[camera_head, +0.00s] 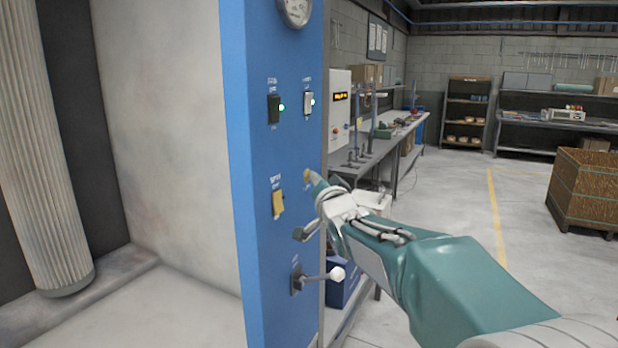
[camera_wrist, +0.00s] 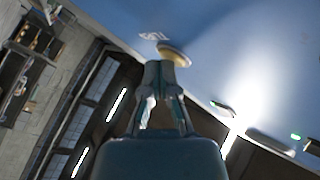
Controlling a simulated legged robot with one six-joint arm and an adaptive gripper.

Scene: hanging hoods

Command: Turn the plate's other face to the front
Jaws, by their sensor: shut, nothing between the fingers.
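My gripper (camera_head: 315,182) is at the blue panel (camera_head: 262,140), its teal fingers together and empty. In the wrist view the closed fingertips (camera_wrist: 163,70) lie just in front of a round tan piece (camera_wrist: 173,55) on the panel; I cannot tell whether they touch it. In the head view a tan piece (camera_head: 307,175) shows beside the fingertips, partly hidden by them. A small yellowish plate (camera_head: 278,204) hangs on the panel to the left, under a white label. Which tan piece is the task's plate is unclear, and its markings are unreadable.
Two switches with green lights (camera_head: 274,109) (camera_head: 308,103) sit above. A lever with a white ball (camera_head: 338,273) sticks out below the gripper. A gauge (camera_head: 295,12) is at the top. A workbench (camera_head: 375,150) stands behind. Open floor and a brown crate (camera_head: 590,190) are at right.

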